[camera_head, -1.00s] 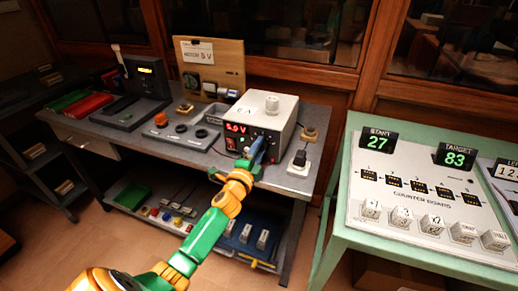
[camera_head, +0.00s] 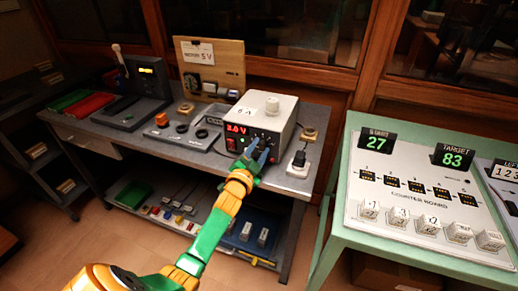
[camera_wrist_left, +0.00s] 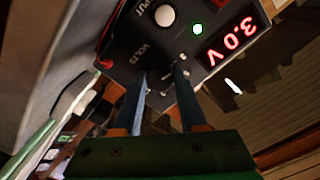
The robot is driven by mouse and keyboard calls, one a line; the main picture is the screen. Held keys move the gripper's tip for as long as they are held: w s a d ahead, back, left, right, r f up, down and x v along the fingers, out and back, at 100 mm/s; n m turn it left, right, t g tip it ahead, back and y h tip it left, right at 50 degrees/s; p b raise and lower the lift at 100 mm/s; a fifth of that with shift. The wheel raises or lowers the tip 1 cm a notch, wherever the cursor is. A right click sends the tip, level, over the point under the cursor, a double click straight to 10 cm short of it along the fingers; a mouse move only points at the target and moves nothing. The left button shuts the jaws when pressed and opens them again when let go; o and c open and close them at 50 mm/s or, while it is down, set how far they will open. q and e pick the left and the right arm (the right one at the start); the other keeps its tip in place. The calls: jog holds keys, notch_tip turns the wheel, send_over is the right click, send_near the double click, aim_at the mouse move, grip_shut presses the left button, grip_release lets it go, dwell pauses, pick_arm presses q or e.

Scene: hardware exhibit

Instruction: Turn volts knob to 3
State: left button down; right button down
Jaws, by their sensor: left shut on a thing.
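The power supply box (camera_head: 285,110) stands on the grey bench, with its dark front panel towards me. Its red display (camera_head: 236,129) is lit, and in the left wrist view the display (camera_wrist_left: 231,40) reads 3.0 V, rotated. The "VOLTS" label (camera_wrist_left: 145,52) shows beside my left gripper's fingers. My left gripper (camera_head: 258,151) is at the front panel, and its two blue fingers (camera_wrist_left: 161,85) are closed around the volts knob. The knob is mostly hidden between the fingertips. My right gripper is not in view.
A white plug block (camera_head: 299,165) sits on the bench right of the box. A grey panel with round dials (camera_head: 182,129) lies to its left. The green counter board table (camera_head: 340,215) stands at the right, across a narrow gap.

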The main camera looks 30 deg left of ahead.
pick_arm(q)
jog(key=shift+n, duration=0.3)
jog(key=shift+c, duration=2.3)
grip_release()
jog(key=v, duration=0.7)
jog(key=shift+p, duration=0.3)
